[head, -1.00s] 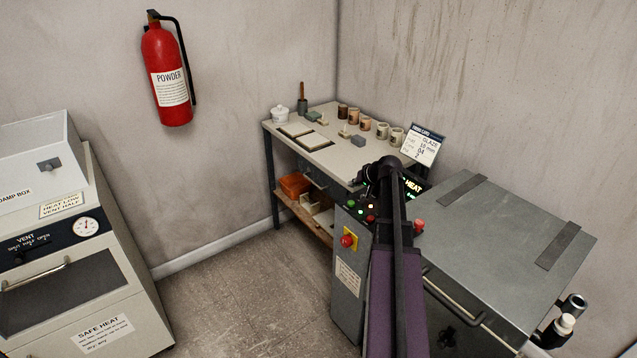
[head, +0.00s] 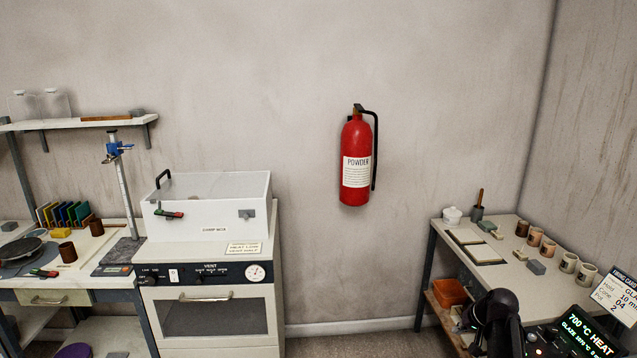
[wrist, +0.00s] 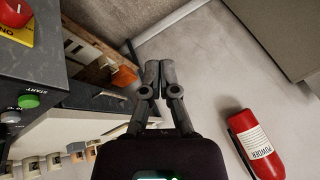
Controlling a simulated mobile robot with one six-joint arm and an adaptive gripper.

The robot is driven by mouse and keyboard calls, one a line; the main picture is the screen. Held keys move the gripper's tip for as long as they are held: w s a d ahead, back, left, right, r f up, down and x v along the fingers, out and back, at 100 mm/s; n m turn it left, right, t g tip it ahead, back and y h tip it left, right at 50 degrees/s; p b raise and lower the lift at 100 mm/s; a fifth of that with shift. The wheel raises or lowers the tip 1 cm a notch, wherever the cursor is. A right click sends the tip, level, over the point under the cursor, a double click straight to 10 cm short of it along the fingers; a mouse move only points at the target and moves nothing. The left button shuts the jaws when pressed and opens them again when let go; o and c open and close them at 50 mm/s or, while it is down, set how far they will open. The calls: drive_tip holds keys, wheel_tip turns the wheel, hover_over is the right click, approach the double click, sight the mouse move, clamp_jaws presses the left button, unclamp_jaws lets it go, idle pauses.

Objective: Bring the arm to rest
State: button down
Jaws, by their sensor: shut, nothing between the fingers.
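My gripper (wrist: 148,92) shows in the wrist view with its two fingers together and nothing between them. It is in free air, with floor and wall behind it. In the head view only a dark part of my arm (head: 497,318) shows at the lower right, in front of the work table; the fingers are not visible there.
A work table (head: 510,270) with several cups stands at the right, beside a display reading 700 °C HEAT (head: 585,335). A red extinguisher (head: 356,160) hangs on the wall, also in the wrist view (wrist: 254,145). An oven (head: 212,310) under a damp box (head: 205,215) stands left.

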drive_tip(key=s+a+r+n+g+h+p, duration=0.1)
drive_tip(key=s+a+n+g+p, duration=0.1)
drive_tip(key=s+a, duration=0.5)
drive_tip(key=s+a+r+n+g+h+p, duration=0.1)
drive_tip(key=s+a, duration=0.6)
drive_tip(key=a, duration=0.8)
drive_tip(key=shift+s+a+n+g+h+p, duration=0.4)
drive_tip(key=shift+n+g+p, duration=0.15)
drive_tip(key=shift+g, duration=0.55)
drive_tip(key=shift+r, duration=0.1)
